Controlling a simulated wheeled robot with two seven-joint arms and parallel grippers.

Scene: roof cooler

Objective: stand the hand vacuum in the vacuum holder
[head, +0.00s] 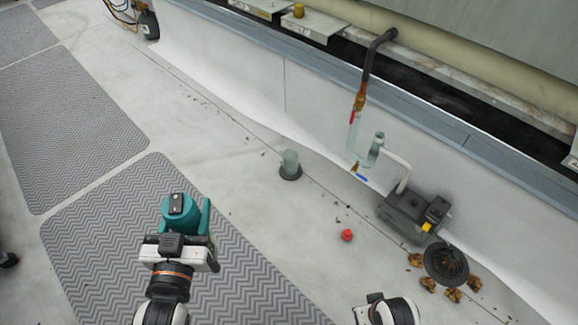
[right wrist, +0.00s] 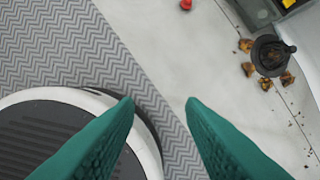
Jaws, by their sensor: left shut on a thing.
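My left gripper (head: 184,228) is shut on a teal body with a dark top, which looks like the hand vacuum (head: 177,208). It is held over the grey zigzag mat; the fingers and wrist hide its lower part. A short grey-green cylinder on a dark round base (head: 290,166) stands upright on the pale floor, right of and beyond the left gripper. I cannot tell for sure whether it is the vacuum holder. My right gripper (right wrist: 162,103) has its teal fingers apart with nothing between them, in the right wrist view.
A red cap (head: 347,235) lies on the floor. A grey pump box (head: 408,212) with pipes stands by the wall. A black strainer-like piece (head: 446,264) sits among brown leaves. The zigzag mats (head: 95,250) and the floor between mat and cylinder are clear.

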